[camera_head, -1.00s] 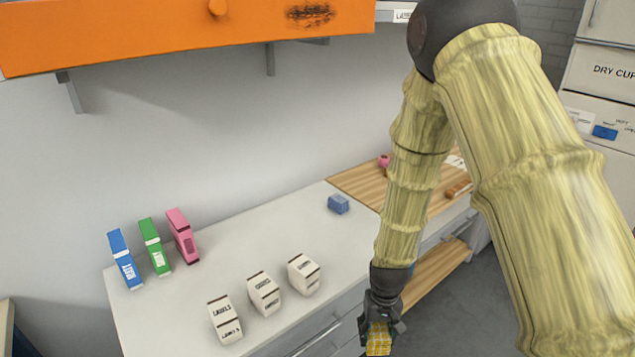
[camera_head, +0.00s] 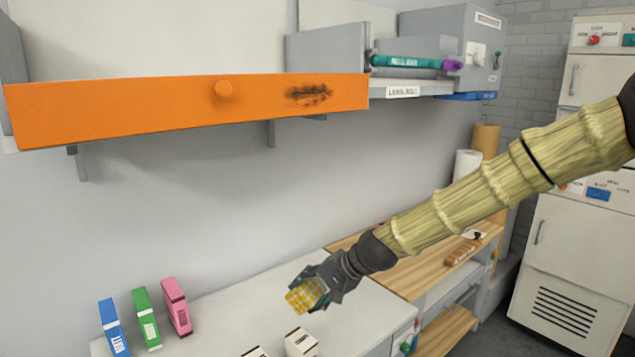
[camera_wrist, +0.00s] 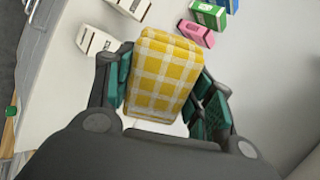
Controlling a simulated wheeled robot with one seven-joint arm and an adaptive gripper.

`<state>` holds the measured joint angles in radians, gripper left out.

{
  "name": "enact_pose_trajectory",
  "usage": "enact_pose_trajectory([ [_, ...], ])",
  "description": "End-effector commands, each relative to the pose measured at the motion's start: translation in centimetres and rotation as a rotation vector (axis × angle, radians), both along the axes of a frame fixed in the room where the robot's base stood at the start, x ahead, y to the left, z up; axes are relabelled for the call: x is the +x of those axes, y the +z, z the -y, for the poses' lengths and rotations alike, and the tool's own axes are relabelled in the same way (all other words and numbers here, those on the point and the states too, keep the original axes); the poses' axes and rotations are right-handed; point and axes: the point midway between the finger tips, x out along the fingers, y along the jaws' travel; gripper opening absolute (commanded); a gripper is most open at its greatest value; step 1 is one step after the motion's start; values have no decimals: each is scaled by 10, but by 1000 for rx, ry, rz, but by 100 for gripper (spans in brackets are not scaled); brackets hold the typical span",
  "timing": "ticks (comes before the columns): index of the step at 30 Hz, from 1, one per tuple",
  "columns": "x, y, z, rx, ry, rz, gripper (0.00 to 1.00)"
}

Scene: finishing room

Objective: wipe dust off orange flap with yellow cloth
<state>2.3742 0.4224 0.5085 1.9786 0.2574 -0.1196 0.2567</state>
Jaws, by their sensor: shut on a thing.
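My gripper (camera_head: 312,291) is shut on the yellow checked cloth (camera_head: 306,295), above the white counter, below and apart from the flap. In the wrist view the folded cloth (camera_wrist: 163,75) sits between the teal finger pads of my gripper (camera_wrist: 160,100).
Blue, green and pink boxes (camera_head: 176,307) and white label boxes (camera_head: 300,342) stand on the counter (camera_head: 235,305). A grey shelf (camera_head: 425,88) with a teal roll (camera_head: 410,62) adjoins the flap's right end. The wall (camera_head: 200,200) below the flap is clear.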

Motion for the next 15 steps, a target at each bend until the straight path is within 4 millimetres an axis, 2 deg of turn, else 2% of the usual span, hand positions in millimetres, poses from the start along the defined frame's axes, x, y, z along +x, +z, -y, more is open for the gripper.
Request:
enact_pose_trajectory([
  [1,6,19,-4,46,-29,25,34],
  [7,24,103,-17,213,-149,140,34],
  [15,37,225,-20,392,-279,302,34],
])
